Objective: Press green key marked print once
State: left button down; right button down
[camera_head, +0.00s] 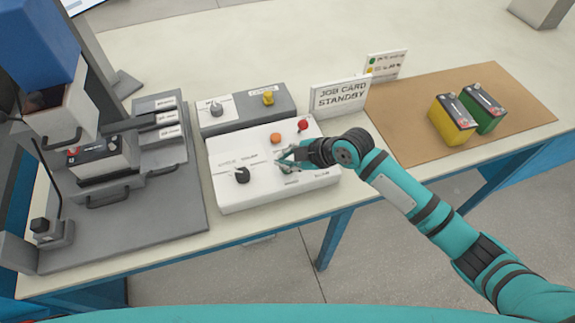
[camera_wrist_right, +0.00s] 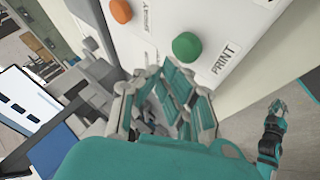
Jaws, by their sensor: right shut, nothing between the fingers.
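The green key (camera_wrist_right: 186,46) with the label PRINT (camera_wrist_right: 225,58) beside it shows clearly in the right wrist view. It sits on the white control box (camera_head: 228,200). My right gripper (camera_head: 281,160) is shut and empty over the right part of this box, and mostly hides the green key in the head view. In the wrist view its fingers (camera_wrist_right: 178,72) appear just below the green key; I cannot tell whether they touch it. An arm at the right edge of the wrist view seems to end in my left gripper (camera_wrist_right: 276,108); its jaws are too small to read.
The box also carries a black knob (camera_head: 242,175), an orange button (camera_head: 276,138) and a red button (camera_head: 302,124). Two batteries, yellow (camera_head: 450,122) and green (camera_head: 482,112), stand on a brown mat (camera_head: 400,140).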

jog(key=shift+f, duration=0.15)
dwell(0.5)
jog(key=shift+f, duration=0.3)
jog(key=shift+f+b, duration=0.55)
jog(key=shift+b, duration=0.15)
dwell(0.5)
jog(key=shift+r, duration=0.1)
jog(key=shift+r+p, duration=0.85)
jog(key=shift+r, duration=0.05)
jog(key=shift+r, duration=0.1)
notch_tip(320, 180, up, 5)
jog(key=p, duration=0.4)
dwell(0.8)
